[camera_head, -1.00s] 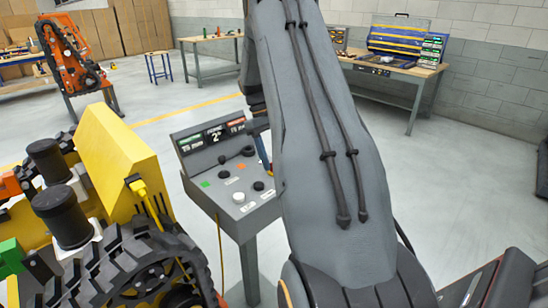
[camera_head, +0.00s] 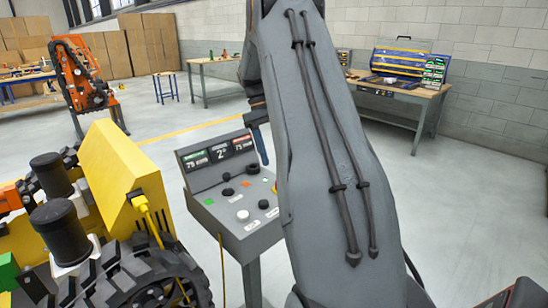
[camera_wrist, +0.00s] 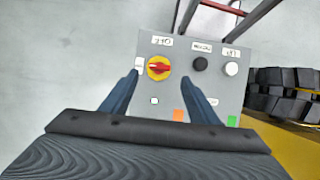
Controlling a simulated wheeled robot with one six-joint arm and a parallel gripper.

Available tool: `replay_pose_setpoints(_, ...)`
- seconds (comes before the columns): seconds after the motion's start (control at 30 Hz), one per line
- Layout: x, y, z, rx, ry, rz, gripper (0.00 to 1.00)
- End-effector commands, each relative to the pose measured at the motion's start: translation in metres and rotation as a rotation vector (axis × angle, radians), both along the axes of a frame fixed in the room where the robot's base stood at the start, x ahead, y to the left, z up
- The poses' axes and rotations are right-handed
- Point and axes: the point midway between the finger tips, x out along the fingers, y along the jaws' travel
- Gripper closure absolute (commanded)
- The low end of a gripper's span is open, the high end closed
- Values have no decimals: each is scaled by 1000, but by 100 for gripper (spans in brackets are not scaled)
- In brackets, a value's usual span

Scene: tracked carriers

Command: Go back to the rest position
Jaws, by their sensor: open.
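My gripper (camera_wrist: 160,76) is open, with its two blue fingers apart and nothing between them in the wrist view. They point at the grey control panel (camera_wrist: 215,95), around the line of its red-and-yellow rotary switch (camera_wrist: 159,68). In the head view one blue finger (camera_head: 261,146) shows just left of my grey arm, above the right side of the panel (camera_head: 215,208). My arm hides the rest of the gripper there. I cannot tell the exact gap, but no touching shows.
The panel has a black knob (camera_wrist: 199,64), a white button (camera_wrist: 232,68) and a display (camera_head: 220,150). A yellow tracked carrier (camera_head: 125,180) stands close on the left. An orange machine (camera_head: 82,80) and a workbench (camera_head: 410,90) stand farther back. Floor is clear at right.

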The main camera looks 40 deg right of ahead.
Motion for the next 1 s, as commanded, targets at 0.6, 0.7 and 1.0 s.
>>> replay_pose_setpoints(0.6,-4,55,-4,-13,-68,16,45)
replay_pose_setpoints(0.7,-15,105,-10,-20,-132,21,45)
replay_pose_setpoints(1.0,-92,244,-35,-11,-336,-7,45)
